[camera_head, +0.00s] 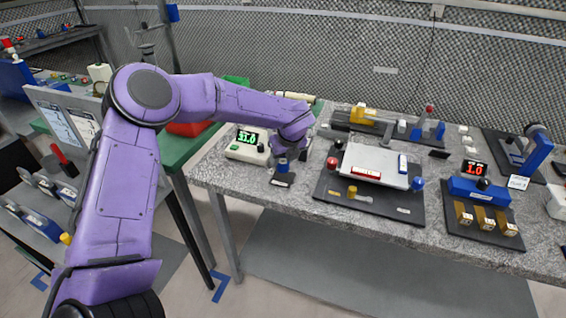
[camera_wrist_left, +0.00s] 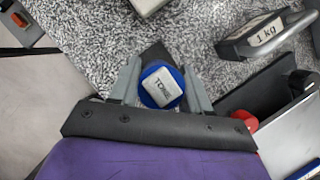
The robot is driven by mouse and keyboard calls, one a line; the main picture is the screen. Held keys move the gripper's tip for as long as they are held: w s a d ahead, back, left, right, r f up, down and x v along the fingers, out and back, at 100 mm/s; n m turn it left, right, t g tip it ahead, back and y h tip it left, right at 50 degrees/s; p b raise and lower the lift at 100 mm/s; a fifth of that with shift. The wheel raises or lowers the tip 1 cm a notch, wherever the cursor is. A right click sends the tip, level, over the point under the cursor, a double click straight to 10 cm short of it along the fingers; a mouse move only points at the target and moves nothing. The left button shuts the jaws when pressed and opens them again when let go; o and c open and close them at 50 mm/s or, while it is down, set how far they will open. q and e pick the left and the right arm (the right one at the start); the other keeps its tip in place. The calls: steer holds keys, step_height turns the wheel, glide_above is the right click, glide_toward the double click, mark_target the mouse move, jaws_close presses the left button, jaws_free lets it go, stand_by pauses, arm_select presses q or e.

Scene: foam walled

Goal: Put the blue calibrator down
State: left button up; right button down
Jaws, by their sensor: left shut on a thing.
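The blue calibrator (camera_wrist_left: 162,86) is a short blue cylinder with a white label reading "TONE" in the left wrist view. In the head view it is a small blue shape (camera_head: 283,166) below my left gripper (camera_head: 289,157), partly hidden by it. My left gripper (camera_wrist_left: 160,88) is shut on the calibrator, one grey finger on each side. I cannot tell whether the calibrator touches the pad. My right gripper is not in view.
A white meter with a green display (camera_head: 247,148) stands just left of the gripper. A dark board with a silver plate (camera_head: 375,165) is close on the right. A weight marked 1 kg (camera_wrist_left: 265,36) shows in the wrist view. The table's front edge is near.

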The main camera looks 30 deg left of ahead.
arm_select(q)
step_height(320, 180, down, 3)
steer(key=shift+r, duration=0.1)
steer(key=shift+w+f, duration=0.2)
steer(key=shift+f, duration=0.15)
steer(key=shift+s+f, duration=0.1)
steer(key=shift+f, duration=0.05)
steer(key=o, duration=1.1)
steer(key=shift+c, duration=0.2)
steer(key=shift+r+p, duration=0.4)
steer(key=shift+r, duration=0.05)
steer(key=b+v, duration=0.2)
steer(key=v, duration=0.9)
steer(key=shift+r, duration=0.25)
